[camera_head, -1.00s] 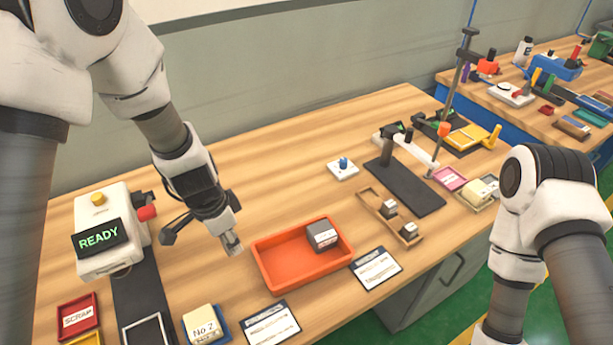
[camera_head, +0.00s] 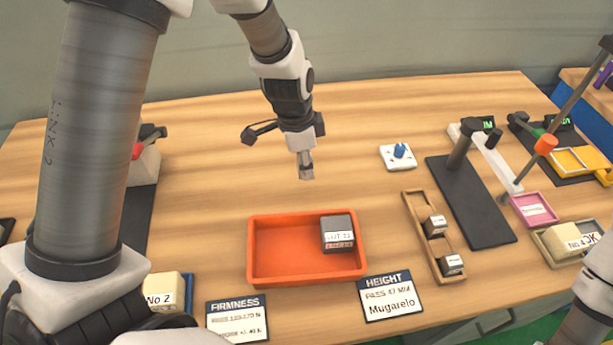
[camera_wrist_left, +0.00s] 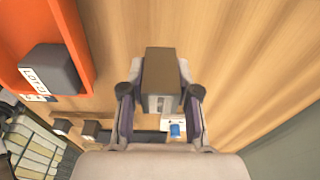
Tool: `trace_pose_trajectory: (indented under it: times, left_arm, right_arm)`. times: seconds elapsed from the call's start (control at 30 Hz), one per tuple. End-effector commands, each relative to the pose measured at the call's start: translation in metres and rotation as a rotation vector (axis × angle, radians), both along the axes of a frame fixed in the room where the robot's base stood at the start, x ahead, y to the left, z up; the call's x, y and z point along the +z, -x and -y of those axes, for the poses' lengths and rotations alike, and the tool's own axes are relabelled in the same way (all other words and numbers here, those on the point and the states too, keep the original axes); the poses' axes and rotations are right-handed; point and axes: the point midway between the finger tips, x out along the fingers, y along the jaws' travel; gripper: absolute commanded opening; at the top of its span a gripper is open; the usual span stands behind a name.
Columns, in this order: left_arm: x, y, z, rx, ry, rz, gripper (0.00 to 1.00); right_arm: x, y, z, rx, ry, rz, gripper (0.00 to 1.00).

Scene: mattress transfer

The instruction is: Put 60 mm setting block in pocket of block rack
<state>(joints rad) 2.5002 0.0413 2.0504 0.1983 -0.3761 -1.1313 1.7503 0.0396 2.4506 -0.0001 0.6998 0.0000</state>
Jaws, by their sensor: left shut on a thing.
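My left gripper (camera_head: 305,165) is raised behind the orange tray, pointing down. In the left wrist view it (camera_wrist_left: 162,100) is shut on a grey-brown block with a pale marked face, the setting block (camera_wrist_left: 162,68); its label is not readable. In the head view the block (camera_head: 306,173) shows small at the fingertips. The wooden block rack (camera_head: 412,207) lies to the right of the tray, holding two small grey blocks with white labels (camera_head: 435,225) (camera_head: 451,264). Its far end looks empty. My right gripper is out of view; only part of that arm shows.
The orange tray (camera_head: 280,276) holds a dark labelled block (camera_head: 337,232). A white plate with a blue knob (camera_head: 398,155) stands behind the rack. A height gauge on a dark base (camera_head: 470,205) stands right of it. Label cards (camera_head: 388,299) lie in front. Table behind the tray is clear.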

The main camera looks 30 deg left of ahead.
Motion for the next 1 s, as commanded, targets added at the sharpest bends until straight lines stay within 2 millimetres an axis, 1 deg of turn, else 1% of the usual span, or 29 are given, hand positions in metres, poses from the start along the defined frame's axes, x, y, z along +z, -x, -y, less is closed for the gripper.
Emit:
trace_pose_trajectory:
  times: [0.17, 0.23, 0.3, 0.53, 0.63, 0.67, 0.7, 0.73, 1.0]
  left_arm:
    - [-0.025, 0.0, 0.0, 0.0, -0.001, -0.001, 0.0]
    - [-0.038, 0.0, 0.0, 0.0, 0.001, -0.001, 0.0]
    - [-0.046, 0.0, 0.0, 0.001, 0.0, 0.0, 0.0]
    - [-0.046, -0.001, 0.0, 0.0, 0.0, 0.004, 0.0]
    - [-0.05, -0.001, 0.0, 0.0, 0.0, 0.002, 0.0]
    - [-0.05, 0.0, 0.0, 0.0, 0.0, 0.002, 0.34]
    - [-0.049, 0.0, 0.0, 0.0, 0.0, 0.002, 0.48]
    - [-0.049, 0.0, 0.0, 0.0, 0.0, 0.001, 0.56]
    - [-0.049, 0.0, 0.0, 0.0, 0.0, 0.001, 0.56]
  right_arm:
    - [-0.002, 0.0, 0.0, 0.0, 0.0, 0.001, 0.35]
    - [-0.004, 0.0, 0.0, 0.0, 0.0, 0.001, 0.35]
    - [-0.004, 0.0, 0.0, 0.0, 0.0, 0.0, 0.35]
    - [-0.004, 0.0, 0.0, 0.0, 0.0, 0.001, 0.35]
    - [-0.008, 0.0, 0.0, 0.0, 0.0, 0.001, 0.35]
    - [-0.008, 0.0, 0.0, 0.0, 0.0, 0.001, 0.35]
    - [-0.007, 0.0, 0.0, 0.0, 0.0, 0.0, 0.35]
    - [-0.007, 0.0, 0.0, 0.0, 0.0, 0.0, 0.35]
    - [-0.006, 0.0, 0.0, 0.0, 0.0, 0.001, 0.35]
